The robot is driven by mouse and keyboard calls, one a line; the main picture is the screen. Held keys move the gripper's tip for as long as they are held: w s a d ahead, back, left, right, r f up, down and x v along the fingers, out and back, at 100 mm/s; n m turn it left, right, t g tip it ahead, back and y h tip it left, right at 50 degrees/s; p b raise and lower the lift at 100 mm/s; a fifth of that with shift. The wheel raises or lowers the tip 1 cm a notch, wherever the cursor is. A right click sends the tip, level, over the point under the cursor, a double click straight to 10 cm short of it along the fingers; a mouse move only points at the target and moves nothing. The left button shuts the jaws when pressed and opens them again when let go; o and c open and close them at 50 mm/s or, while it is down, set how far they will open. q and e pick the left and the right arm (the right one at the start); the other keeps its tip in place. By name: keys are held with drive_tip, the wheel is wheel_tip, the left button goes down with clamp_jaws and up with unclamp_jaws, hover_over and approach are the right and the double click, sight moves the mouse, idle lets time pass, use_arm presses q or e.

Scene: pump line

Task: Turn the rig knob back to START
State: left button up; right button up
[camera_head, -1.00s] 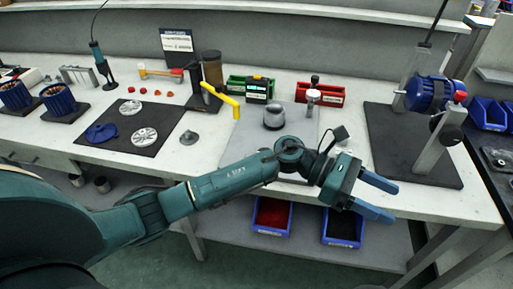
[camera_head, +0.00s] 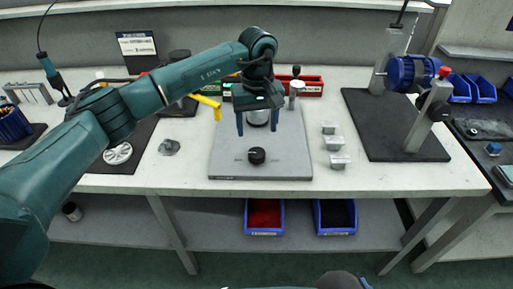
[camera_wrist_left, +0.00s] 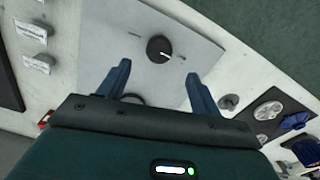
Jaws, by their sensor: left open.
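The rig knob (camera_head: 257,155) is a round black knob near the front of a grey rig plate (camera_head: 225,140). A small printed label lies on each side of it, too small to read. In the left wrist view the knob (camera_wrist_left: 157,46) shows a white mark pointing right, toward the right-hand label. My left gripper (camera_head: 257,130) is open and points down over the plate, behind the knob in the head view. In the wrist view its two fingers (camera_wrist_left: 157,72) are spread and apart from the knob, with nothing held between them. My right gripper is not in view.
A grey round fitting (camera_head: 258,117) stands on the plate behind the fingers. Several small grey blocks (camera_head: 333,143) stand right of the plate. A blue motor (camera_head: 412,72) on a stand is farther right. A yellow handle (camera_head: 207,103) is left of the gripper.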

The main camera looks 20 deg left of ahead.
sight(257, 153)
use_arm(q)
wheel_tip(257, 153, down, 9)
drive_tip(key=shift+r+p, duration=0.1)
drive_tip(key=shift+p, duration=0.3)
drive_tip(key=shift+c, duration=0.5)
drive_tip(key=c, duration=0.9)
drive_tip(key=shift+o, duration=0.2)
